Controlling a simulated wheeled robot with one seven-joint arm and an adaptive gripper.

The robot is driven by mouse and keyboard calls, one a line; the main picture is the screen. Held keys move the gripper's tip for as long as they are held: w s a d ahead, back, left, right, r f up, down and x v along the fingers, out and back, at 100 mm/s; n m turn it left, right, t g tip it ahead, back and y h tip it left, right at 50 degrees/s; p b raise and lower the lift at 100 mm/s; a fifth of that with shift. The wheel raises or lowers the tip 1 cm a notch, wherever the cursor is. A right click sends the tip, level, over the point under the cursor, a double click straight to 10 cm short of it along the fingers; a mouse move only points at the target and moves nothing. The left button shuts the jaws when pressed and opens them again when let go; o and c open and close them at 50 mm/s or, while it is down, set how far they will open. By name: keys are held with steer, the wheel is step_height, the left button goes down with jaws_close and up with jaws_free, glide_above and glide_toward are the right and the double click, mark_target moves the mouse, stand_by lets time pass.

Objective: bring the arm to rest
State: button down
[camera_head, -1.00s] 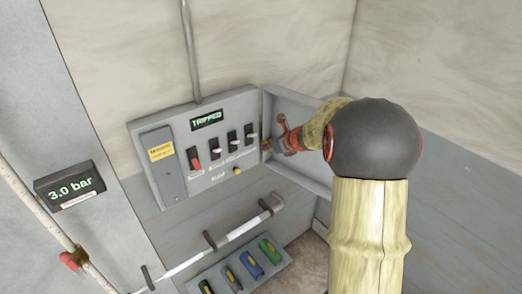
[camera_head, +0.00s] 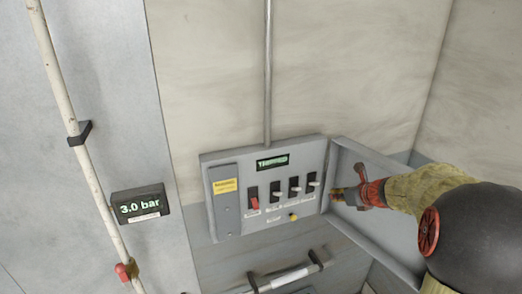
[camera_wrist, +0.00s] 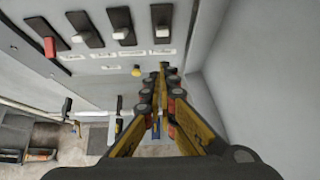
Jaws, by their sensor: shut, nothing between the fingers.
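My gripper (camera_head: 338,194) is shut and empty, at the right edge of the breaker panel in front of its open door. In the wrist view its yellow and black fingers (camera_wrist: 163,72) meet at the tips, below and right of the switches. My arm comes in from the lower right. The grey panel (camera_head: 228,219) has a display reading "TRIPPED" (camera_head: 272,162), a red switch (camera_head: 253,198), several dark switches with pale levers (camera_head: 295,186) and a yellow button (camera_head: 293,216). Whether the fingertips touch anything, I cannot tell.
The open panel door (camera_head: 400,245) stands close behind my gripper. A gauge reading "3.0 bar" (camera_head: 140,204) and a white pipe (camera_head: 88,165) with a red fitting are at left. A horizontal rail (camera_head: 285,277) runs below the panel.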

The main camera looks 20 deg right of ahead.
steer(key=s+a+f+n+g+b, duration=0.1)
steer(key=s+a+f+n+b, duration=0.5)
steer(key=s+a+n+b, duration=0.2)
steer(key=s+a+f+n+g+b, duration=0.2)
steer(key=s+a+f+n+b, duration=0.5)
steer(key=s+a+n, duration=0.4)
steer(key=s+a+f+n+g+b, duration=0.1)
steer(key=s+a+f+n+b, duration=0.5)
steer(key=n, duration=1)
steer(key=s+a+b, duration=0.2)
steer(key=s+a, duration=0.2)
steer(key=s, duration=0.1)
steer(key=shift+s+a+f+g+h+b, duration=0.15)
steer(key=shift+s+a+g+h+b, duration=0.15)
steer(key=shift+b, duration=0.1)
